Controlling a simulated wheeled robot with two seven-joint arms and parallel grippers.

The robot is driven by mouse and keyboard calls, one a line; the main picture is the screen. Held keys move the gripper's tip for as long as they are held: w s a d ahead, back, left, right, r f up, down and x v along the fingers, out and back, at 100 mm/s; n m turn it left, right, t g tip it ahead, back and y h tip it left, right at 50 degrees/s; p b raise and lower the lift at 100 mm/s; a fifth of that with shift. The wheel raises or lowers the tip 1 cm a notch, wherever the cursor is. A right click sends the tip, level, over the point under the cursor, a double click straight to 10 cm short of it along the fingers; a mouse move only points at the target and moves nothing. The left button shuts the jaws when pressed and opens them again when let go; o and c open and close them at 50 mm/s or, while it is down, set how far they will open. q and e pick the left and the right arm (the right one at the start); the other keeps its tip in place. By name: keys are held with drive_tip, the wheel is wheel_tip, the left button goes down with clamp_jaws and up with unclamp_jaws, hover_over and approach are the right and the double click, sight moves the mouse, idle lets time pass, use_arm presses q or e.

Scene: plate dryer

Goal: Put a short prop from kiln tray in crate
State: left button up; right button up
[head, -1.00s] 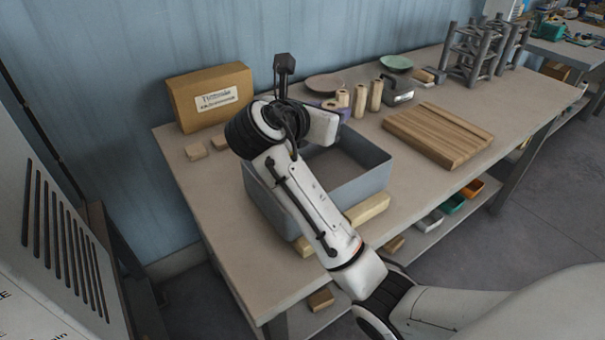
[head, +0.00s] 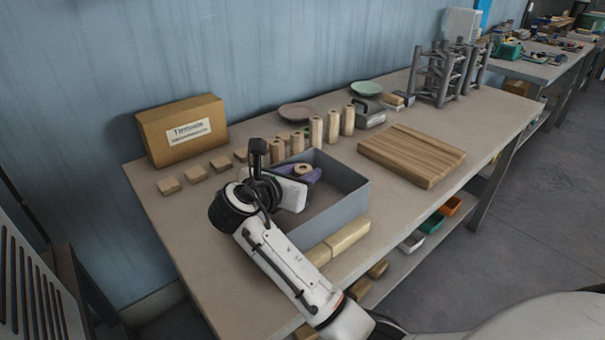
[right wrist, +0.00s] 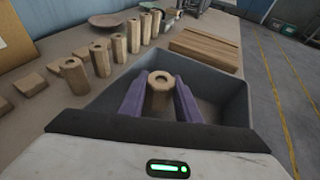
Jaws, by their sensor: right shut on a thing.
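My right gripper (head: 306,177), with purple fingers, is shut on a short prop (head: 302,169), a pale wooden piece with a hole in its top. In the right wrist view the short prop (right wrist: 160,88) stands upright between the two purple fingers. Gripper and prop are over the open grey-blue crate (head: 347,206), inside its rim as seen in the right wrist view (right wrist: 237,100). Whether the prop touches the crate floor is hidden. I cannot tell which thing is the kiln tray. My left gripper is not in view.
Several taller props (head: 333,126) stand in a row behind the crate, with small blocks (head: 221,164) to their left. A cardboard box (head: 183,132) is at the back left. A slatted wooden board (head: 411,153) lies right of the crate. Long pale blocks (head: 346,238) lie along its front.

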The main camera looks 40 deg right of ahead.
drive_tip(key=shift+f+p, duration=0.45)
drive_tip(key=shift+f, duration=0.1)
drive_tip(key=o, duration=0.8)
drive_tip(key=shift+r+b, duration=0.35)
drive_tip(key=shift+b, duration=0.2)
drive_tip(key=v, duration=0.6)
drive_tip(key=p+v, duration=0.1)
drive_tip(key=v, duration=0.5)
drive_tip(key=shift+r, duration=0.3)
